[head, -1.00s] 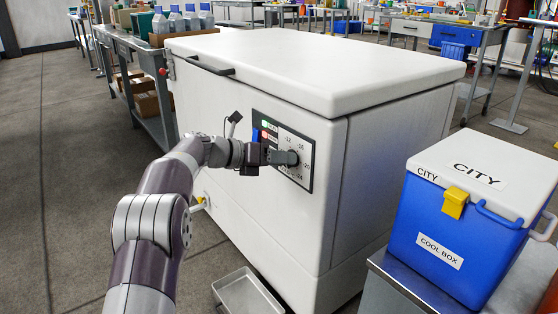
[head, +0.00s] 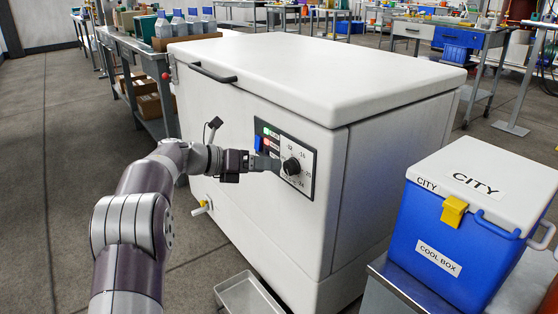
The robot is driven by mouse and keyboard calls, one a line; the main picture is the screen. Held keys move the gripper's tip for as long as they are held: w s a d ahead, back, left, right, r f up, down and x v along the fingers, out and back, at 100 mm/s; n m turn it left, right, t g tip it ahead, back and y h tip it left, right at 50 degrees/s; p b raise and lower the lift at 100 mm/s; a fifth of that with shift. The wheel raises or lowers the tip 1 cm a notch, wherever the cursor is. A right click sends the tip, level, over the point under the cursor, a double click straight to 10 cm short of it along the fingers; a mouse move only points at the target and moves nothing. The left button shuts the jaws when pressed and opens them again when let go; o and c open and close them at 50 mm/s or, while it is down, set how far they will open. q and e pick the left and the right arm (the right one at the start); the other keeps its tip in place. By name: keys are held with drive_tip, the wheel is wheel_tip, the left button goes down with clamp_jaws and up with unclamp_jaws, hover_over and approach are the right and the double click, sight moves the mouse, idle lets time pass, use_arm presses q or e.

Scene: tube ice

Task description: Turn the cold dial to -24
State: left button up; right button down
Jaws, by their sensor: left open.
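The white chest freezer (head: 220,130) stands in the middle, its lid shut. On its front is a control panel (head: 306,163) with a black round dial (head: 291,166) and printed numbers, among them -16, -20 and -24. Where the dial's mark points is too small to tell. My left gripper (head: 277,165) is in front of the panel, just left of the dial. It is open, its fingertips close to the dial but not around it. My right gripper is not in view.
A blue cool box (head: 440,250) with a white lid and yellow latch stands on a metal stand at the right. A metal tray (head: 250,296) lies on the floor below the freezer. A bench (head: 150,90) with bottles stands behind left. The floor at left is clear.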

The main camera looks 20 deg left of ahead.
use_arm(q)
drive_tip(key=p+v, duration=0.2)
drive_tip(key=v, duration=0.5)
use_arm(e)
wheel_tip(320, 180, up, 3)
